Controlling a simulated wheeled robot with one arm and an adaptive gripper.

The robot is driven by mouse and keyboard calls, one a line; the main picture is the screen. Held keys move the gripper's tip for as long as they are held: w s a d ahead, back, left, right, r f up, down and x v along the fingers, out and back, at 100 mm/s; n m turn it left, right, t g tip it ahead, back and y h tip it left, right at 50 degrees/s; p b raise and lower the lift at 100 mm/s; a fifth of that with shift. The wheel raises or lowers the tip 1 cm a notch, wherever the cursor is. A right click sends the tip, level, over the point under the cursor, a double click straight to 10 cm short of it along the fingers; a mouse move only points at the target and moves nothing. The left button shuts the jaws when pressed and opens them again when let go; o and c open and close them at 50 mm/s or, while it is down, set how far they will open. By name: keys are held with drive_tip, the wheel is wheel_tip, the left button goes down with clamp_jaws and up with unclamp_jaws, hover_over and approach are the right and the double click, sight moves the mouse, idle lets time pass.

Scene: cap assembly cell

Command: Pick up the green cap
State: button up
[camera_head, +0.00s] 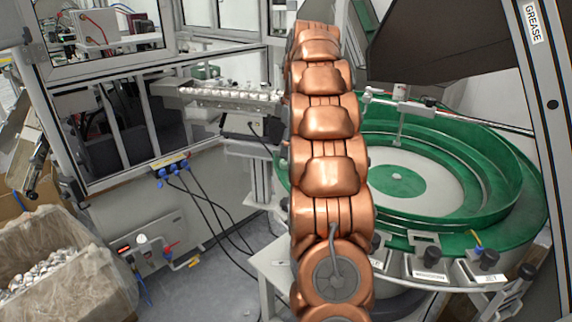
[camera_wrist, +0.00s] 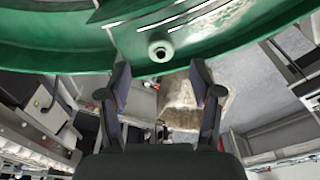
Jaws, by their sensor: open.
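In the wrist view, my gripper (camera_wrist: 160,80) is open, with its two fingers apart and nothing between them. A small round pale piece with a dark centre (camera_wrist: 160,48) shows just beyond the fingertips, against the green bowl; I cannot tell whether it is the green cap or a fitting of the bowl. No clearly green cap stands out in either view. The green feeder bowl (camera_head: 520,200) is at the right of the head view, with a pale floor and a green centre disc. Its green wall (camera_wrist: 60,55) also crosses the top of the wrist view. My arm hides the gripper in the head view.
A plastic-lined box (camera_head: 85,295) with many silvery pieces stands at lower left. A rail (camera_head: 215,92) carrying small pieces runs behind my arm. A dark panel (camera_head: 450,40) hangs above the bowl. Cables (camera_head: 205,215) trail over the floor. Framed machinery is at left.

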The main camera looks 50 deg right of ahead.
sight(286, 160)
drive_tip(key=shift+s+a+f+p, duration=0.1)
drive_tip(key=shift+f+p, duration=0.25)
drive_tip(key=shift+f, duration=0.5)
drive_tip(key=shift+w+f, duration=0.2)
drive_tip(key=shift+f, duration=0.95)
drive_tip(key=c, duration=0.8)
